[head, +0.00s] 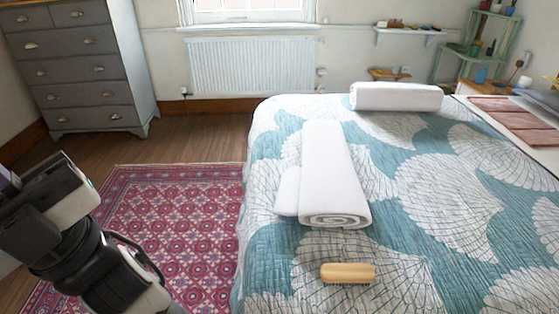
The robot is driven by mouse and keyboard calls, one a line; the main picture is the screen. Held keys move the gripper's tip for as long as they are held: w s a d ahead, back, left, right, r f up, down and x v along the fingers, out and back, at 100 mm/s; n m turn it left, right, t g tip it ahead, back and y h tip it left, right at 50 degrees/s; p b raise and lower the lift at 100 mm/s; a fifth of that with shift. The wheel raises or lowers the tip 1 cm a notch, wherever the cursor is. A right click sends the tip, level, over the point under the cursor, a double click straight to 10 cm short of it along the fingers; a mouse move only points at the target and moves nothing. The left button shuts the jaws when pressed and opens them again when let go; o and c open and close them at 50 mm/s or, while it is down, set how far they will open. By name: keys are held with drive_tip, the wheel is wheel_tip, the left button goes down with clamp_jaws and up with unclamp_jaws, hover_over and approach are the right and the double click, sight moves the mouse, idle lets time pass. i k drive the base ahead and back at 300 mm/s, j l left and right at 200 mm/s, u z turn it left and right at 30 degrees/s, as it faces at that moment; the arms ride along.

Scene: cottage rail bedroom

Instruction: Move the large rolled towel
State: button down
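A large white rolled towel (328,165) lies lengthwise on the left half of the bed (410,265), its spiral end facing me. A lower white piece (288,192) shows along its left side; I cannot tell whether it is a flap of this towel or a separate one. A second white rolled towel (396,97) lies crosswise at the bed's far edge and looks shorter. Part of my arm shows at the lower left, over the rug and apart from the bed. My gripper's fingers are not in view.
A wooden brush (347,272) lies on the bed in front of the large towel. A patterned red rug (175,230) covers the floor left of the bed. A grey dresser (80,65) stands at the back left.

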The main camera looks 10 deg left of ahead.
sight(327, 191)
drive_tip(key=i+j, duration=0.1)
drive_tip(key=j, duration=0.25)
drive_tip(key=i+j+z, duration=0.1)
drive_tip(key=j, duration=0.55)
drive_tip(key=i+j, duration=0.2)
drive_tip(key=j, duration=0.15)
drive_tip(key=i+j+z, duration=0.1)
drive_tip(key=j, duration=0.3)
drive_tip(key=i+j, duration=0.3)
drive_tip(key=j+z, duration=0.05)
